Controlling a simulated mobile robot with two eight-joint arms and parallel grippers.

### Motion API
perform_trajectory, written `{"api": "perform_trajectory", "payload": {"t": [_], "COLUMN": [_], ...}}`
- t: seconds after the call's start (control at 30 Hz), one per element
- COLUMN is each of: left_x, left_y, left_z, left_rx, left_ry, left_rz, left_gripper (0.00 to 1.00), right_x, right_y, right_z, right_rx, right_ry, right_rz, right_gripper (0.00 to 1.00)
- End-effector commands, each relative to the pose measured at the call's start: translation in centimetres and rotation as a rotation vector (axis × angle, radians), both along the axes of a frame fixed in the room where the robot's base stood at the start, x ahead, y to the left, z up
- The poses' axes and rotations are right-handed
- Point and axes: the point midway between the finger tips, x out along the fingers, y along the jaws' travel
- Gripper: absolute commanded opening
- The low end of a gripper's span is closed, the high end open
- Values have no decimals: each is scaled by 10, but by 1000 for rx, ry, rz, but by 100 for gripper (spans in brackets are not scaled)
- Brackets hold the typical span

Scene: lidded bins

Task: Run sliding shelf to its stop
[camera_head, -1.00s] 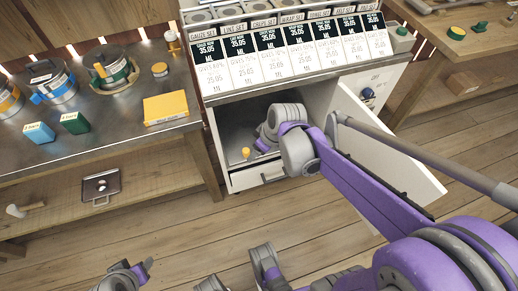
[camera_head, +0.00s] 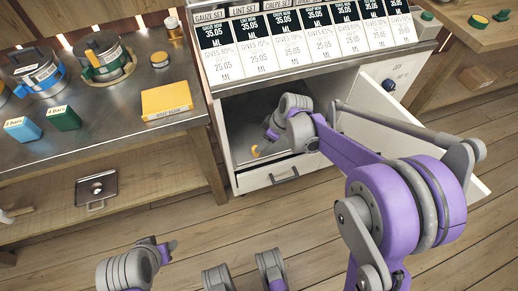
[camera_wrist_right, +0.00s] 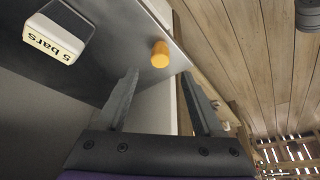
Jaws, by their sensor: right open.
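The sliding shelf (camera_head: 240,132) is a grey metal plate inside the open white cabinet, partly hidden by my right arm. A small orange knob (camera_head: 256,151) stands near its front edge. In the right wrist view the shelf (camera_wrist_right: 90,75) shows dark grey, with the orange knob (camera_wrist_right: 160,54) near its edge. My right gripper (camera_wrist_right: 160,75) is open, its fingers pointing toward the knob with one on either side in the picture; contact cannot be told. In the head view this gripper (camera_head: 268,136) is inside the cabinet. My left gripper (camera_head: 170,246) is low at the left, its jaws unclear.
A white box marked "5 bars" (camera_wrist_right: 57,32) is on the shelf. The open cabinet door (camera_head: 368,135) stands right of my right arm. A drawer front (camera_head: 270,175) lies below the opening. The left bench (camera_head: 120,130) holds cans and boxes.

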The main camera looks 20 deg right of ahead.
Motion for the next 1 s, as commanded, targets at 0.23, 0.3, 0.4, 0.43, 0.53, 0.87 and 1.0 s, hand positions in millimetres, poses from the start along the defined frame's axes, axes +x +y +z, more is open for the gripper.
{"api": "perform_trajectory", "payload": {"t": [0.23,0.3,0.4,0.43,0.53,0.87,1.0], "left_x": [2,3,3,4,4,4,4], "left_y": [0,0,0,0,0,0,0], "left_z": [-19,-22,-25,-26,-27,-27,-27], "left_rx": [0,0,0,0,0,0,0], "left_ry": [6,7,7,8,8,8,8], "left_rz": [0,0,0,0,0,0,0], "left_gripper": [50,50,50,50,50,50,50], "right_x": [13,16,19,19,20,21,21], "right_y": [14,17,20,20,22,22,22], "right_z": [-48,-57,-67,-69,-73,-74,-74], "right_rx": [1,1,0,0,0,0,0], "right_ry": [1,1,0,0,0,0,0], "right_rz": [1,0,-1,-1,-2,-2,-2], "right_gripper": [69,69,69,69,69,62,36]}}
